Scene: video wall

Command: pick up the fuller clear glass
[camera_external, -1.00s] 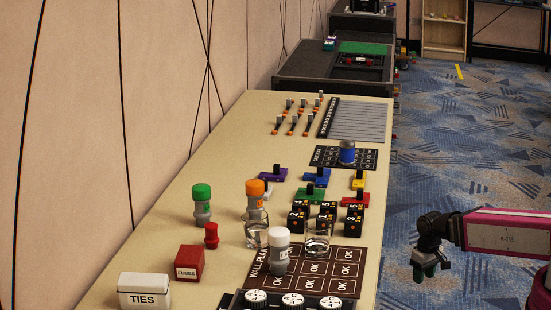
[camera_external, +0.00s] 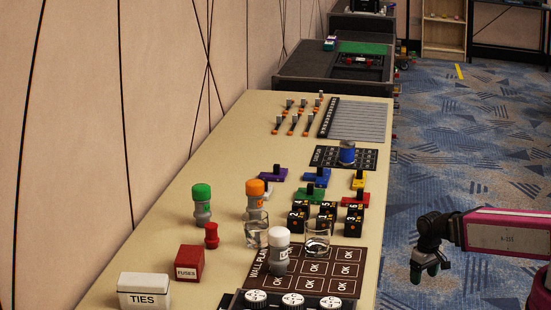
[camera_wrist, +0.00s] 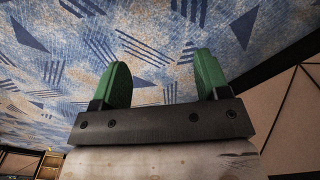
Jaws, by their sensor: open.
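Two clear glasses stand on the long table. One glass (camera_external: 256,236) is left of the white-capped container and partly behind it. The other glass (camera_external: 317,241) stands to its right, at the upper edge of the brown mat. The contents are too small to compare levels surely. My gripper (camera_external: 424,273) is off the table's right side, over the carpet, well apart from both glasses. In the wrist view my gripper's green fingers (camera_wrist: 162,75) are spread apart with nothing between them; neither glass shows there.
The white-capped container (camera_external: 279,250) stands close to the glasses. The orange-capped container (camera_external: 255,195) is behind the left glass. Black numbered blocks (camera_external: 327,213) sit behind the right glass. Dials (camera_external: 293,300) are in front. The carpet (camera_external: 450,180) right of the table is clear.

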